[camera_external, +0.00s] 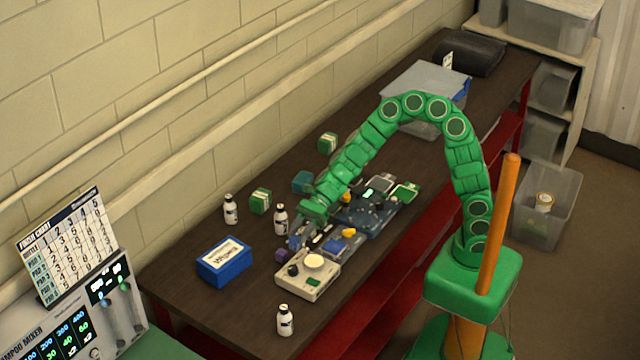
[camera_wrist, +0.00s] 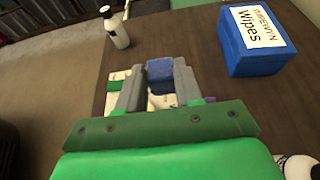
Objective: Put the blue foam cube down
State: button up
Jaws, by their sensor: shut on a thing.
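The blue foam cube (camera_wrist: 160,72) is between the two grey fingertips of my gripper (camera_wrist: 159,82) in the wrist view. My gripper is shut on it. In the external view my gripper (camera_external: 303,238) points down over the workbench, just behind a pale device with a round cream pad (camera_external: 314,262). The held cube cannot be clearly made out there. In the wrist view the pale device (camera_wrist: 119,75) shows partly behind and below the fingers. Whether the cube touches anything below cannot be told.
A blue wipes box (camera_external: 224,262) stands left of my gripper, and a small purple block (camera_external: 282,255) lies close by. White bottles stand near, one at the front (camera_external: 285,320) and one beside my gripper (camera_external: 280,219). The dark bench (camera_external: 200,306) is clear at its front left.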

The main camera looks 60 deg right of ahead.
jog(key=shift+s+d+r, duration=0.4)
jog(key=shift+s+d, duration=0.15)
jog(key=shift+s, duration=0.15)
jog(key=shift+s+d+r, duration=0.4)
jog(key=shift+s+d, duration=0.2)
jog(key=shift+s, duration=0.05)
jog(key=shift+s+d+r, duration=0.4)
jog(key=shift+s+d, duration=0.15)
jog(key=shift+s, duration=0.15)
